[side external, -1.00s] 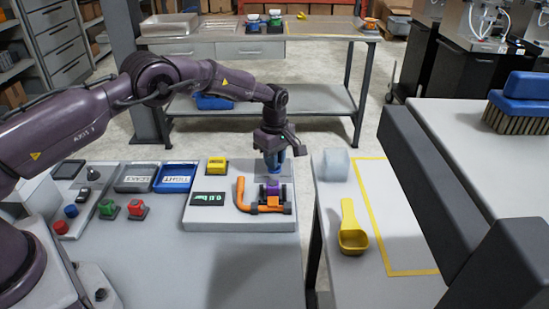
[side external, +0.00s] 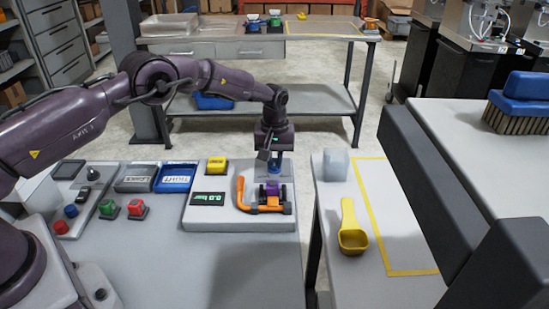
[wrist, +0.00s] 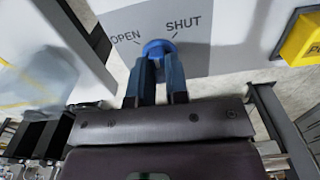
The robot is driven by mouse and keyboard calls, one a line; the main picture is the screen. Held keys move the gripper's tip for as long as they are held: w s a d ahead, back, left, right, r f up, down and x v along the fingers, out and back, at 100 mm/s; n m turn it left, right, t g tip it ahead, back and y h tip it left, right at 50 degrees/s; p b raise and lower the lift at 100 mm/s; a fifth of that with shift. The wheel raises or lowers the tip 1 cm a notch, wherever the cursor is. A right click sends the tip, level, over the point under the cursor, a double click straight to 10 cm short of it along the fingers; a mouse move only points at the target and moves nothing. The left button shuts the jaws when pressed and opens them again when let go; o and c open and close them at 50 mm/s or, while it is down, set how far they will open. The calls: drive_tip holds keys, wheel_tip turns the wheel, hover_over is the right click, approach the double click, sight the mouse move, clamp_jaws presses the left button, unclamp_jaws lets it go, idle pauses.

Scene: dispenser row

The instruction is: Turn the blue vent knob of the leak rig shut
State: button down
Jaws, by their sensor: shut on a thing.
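The leak rig (side external: 232,217) is a light grey raised panel on the bench with a small display and orange pipework. My gripper (side external: 274,166) points down over the rig, above a purple part (side external: 272,190). In the wrist view, my gripper (wrist: 159,62) is shut on the round blue vent knob (wrist: 158,45), with one finger on each side. The words OPEN and SHUT are printed on the panel on either side of the knob. The fingers hide part of the knob, and I cannot tell which mark it points to.
An orange curved handle (side external: 241,192) stands close to the left of my gripper. A yellow block (side external: 217,164) sits at the panel's back. Grey and blue labelled trays (side external: 174,178) lie left. A yellow scoop (side external: 350,232) lies on the right bench. The bench front is clear.

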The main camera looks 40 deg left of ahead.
sight(275, 161)
drive_tip(key=m, duration=0.4)
drive_tip(key=shift+m, duration=0.3)
drive_tip(key=shift+r+m, duration=0.1)
drive_tip(key=shift+m, duration=1.7)
drive_tip(key=c, duration=1.1)
unclamp_jaws()
wheel_tip(275, 161, up, 13)
drive_tip(key=shift+f, duration=0.1)
